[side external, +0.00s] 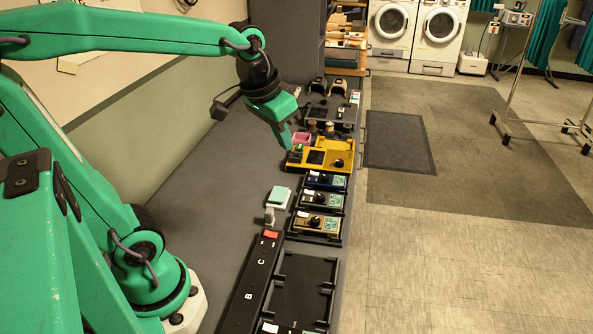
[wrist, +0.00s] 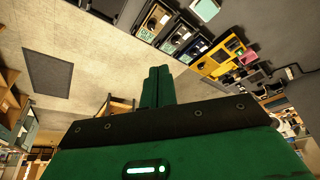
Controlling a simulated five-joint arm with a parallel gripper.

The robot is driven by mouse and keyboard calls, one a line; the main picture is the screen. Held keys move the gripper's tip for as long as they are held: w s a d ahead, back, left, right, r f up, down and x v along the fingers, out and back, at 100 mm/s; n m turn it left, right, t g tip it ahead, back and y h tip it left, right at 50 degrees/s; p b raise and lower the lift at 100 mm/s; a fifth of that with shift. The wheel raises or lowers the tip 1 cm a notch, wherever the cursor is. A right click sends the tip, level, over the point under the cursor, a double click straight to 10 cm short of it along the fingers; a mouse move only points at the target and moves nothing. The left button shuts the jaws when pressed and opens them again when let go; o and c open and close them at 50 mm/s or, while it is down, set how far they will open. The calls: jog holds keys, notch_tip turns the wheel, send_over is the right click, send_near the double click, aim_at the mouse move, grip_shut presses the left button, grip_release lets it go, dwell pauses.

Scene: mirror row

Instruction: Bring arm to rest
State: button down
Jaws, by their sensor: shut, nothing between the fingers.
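My gripper (side external: 287,143) is green with a dark wrist and hangs above the grey bench, at the left end of the yellow tray (side external: 342,146) in the side external view. In the wrist view its two green fingers (wrist: 157,86) lie together with nothing between them. My green arm reaches in from the left, its forearm nearly level and raised well above the bench. I cannot tell from the side view how far the fingertips are above the tray.
Several dark trays with knobbed devices (side external: 318,222) line the bench's right edge. A black strip lettered B and C (side external: 250,290) and an empty black tray (side external: 300,290) are nearer. A pink box (side external: 301,138) sits by the yellow tray. The bench's left side is mostly bare.

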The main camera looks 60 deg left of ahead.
jog(key=s+d+f+t, duration=0.1)
jog(key=s+d+f, duration=0.1)
jog(key=s, duration=0.6)
jog(key=shift+s+d+m+t, duration=0.2)
jog(key=shift+d+m+t, duration=0.1)
jog(key=shift+d+m, duration=0.1)
dwell(0.5)
